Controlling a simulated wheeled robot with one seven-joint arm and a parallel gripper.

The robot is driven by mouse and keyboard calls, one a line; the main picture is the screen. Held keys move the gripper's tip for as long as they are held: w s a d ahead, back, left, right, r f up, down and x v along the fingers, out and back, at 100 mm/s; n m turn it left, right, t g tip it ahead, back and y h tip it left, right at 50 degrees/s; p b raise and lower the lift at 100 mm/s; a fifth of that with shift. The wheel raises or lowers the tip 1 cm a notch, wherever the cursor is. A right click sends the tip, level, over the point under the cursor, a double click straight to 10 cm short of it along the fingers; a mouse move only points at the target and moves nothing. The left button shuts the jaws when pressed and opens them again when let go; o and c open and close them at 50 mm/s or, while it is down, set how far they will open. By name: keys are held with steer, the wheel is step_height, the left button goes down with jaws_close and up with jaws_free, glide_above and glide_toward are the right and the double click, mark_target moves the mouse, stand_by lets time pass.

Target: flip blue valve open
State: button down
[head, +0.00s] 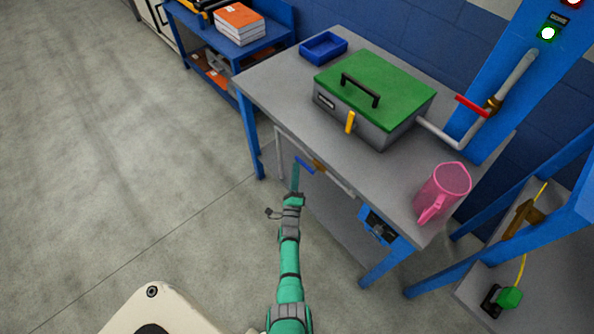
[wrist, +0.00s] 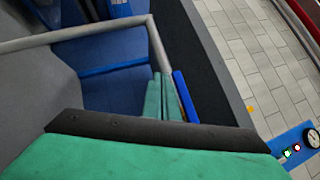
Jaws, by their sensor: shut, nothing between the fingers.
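The blue valve handle (head: 304,164) is a short flat lever at a brass valve body (head: 319,166) on a grey pipe (head: 338,181) below the table's front edge. In the wrist view the blue handle (wrist: 183,96) is a slim bar just right of my fingers, with the pipe (wrist: 158,45) beyond them. My gripper (head: 296,170) has its green fingers together and empty, close to the left end of the handle. The fingers also show in the wrist view (wrist: 161,88). I cannot tell whether they touch the handle.
The grey table (head: 275,85) carries a green-lidded box (head: 375,85) with a yellow lever (head: 350,122), a blue tray (head: 323,46) and a pink pitcher (head: 443,190). A red-handled valve (head: 472,105) is on the pipe at the right. The floor at left is clear.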

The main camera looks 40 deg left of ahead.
steer(key=v, duration=1)
steer(key=shift+s+d+f, duration=0.15)
steer(key=shift+s+d, duration=0.1)
steer(key=shift+s+a, duration=0.1)
steer(key=shift+a, duration=0.05)
steer(key=shift+d, duration=0.25)
